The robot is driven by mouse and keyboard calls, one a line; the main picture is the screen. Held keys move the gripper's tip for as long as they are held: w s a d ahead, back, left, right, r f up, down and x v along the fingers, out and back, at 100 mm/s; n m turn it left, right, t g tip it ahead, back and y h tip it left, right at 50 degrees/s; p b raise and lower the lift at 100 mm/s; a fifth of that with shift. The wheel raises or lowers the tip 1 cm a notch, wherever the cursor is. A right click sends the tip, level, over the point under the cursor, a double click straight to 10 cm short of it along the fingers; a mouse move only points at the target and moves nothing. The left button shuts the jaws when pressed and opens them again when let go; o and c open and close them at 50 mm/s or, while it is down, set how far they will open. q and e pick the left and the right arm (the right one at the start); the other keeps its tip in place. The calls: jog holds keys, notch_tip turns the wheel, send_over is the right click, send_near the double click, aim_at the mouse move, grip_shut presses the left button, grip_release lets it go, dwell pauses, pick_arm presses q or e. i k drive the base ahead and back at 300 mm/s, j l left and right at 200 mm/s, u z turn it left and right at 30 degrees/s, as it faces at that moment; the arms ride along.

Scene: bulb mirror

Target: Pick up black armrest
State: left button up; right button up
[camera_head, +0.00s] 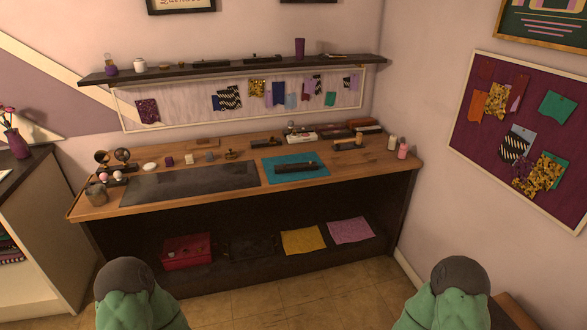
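A long black piece (296,167), which looks like the black armrest, lies flat on a teal mat (315,176) on the right half of the wooden workbench (210,200). Similar dark long pieces (212,62) lie on the wall shelf, so I cannot be sure which one is the armrest. Neither of my grippers is in view. Only rounded green and grey parts of my arms show at the bottom left and bottom right, well short of the bench.
A dark mat (190,182) covers the bench's left middle. A grey pot (96,194), small jars (403,150) and other small items stand around it. The lower shelf holds a red box (186,250) and folded cloths (303,240). Tiled floor (290,300) in front is clear.

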aim_at(303, 166)
jog(key=i+j+u, duration=0.15)
jog(key=i+j, duration=0.15)
jog(key=i+j+u, duration=0.15)
jog(key=i, duration=0.4)
jog(key=i+j+u, duration=0.15)
jog(key=i+j, duration=0.15)
jog(key=i, duration=0.15)
